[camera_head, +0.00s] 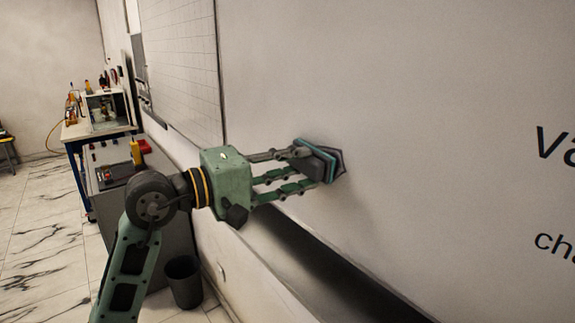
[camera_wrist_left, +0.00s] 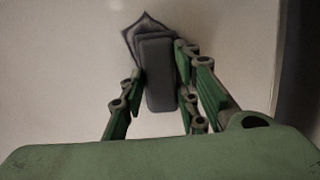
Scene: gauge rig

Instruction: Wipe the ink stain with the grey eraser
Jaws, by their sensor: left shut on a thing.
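The grey eraser (camera_head: 318,164) is held between the fingers of my left gripper (camera_head: 303,168), with its far face at or very near the whiteboard (camera_head: 400,130). A teal band shows along its edge in the head view. In the left wrist view the eraser (camera_wrist_left: 157,75) sits between the green fingers of my left gripper (camera_wrist_left: 160,85). The ink stain (camera_head: 340,163) is a dark mark just behind the eraser; its pointed top (camera_wrist_left: 146,22) shows above the eraser in the left wrist view. The rest of the stain is hidden by the eraser. My right gripper is not in view.
A dark ledge (camera_head: 330,265) runs below the whiteboard. Black lettering (camera_head: 555,145) is on the board at the right. A gridded panel (camera_head: 180,60) is at the left. A dark bin (camera_head: 183,281) and a cluttered workbench (camera_head: 100,130) stand behind my left arm.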

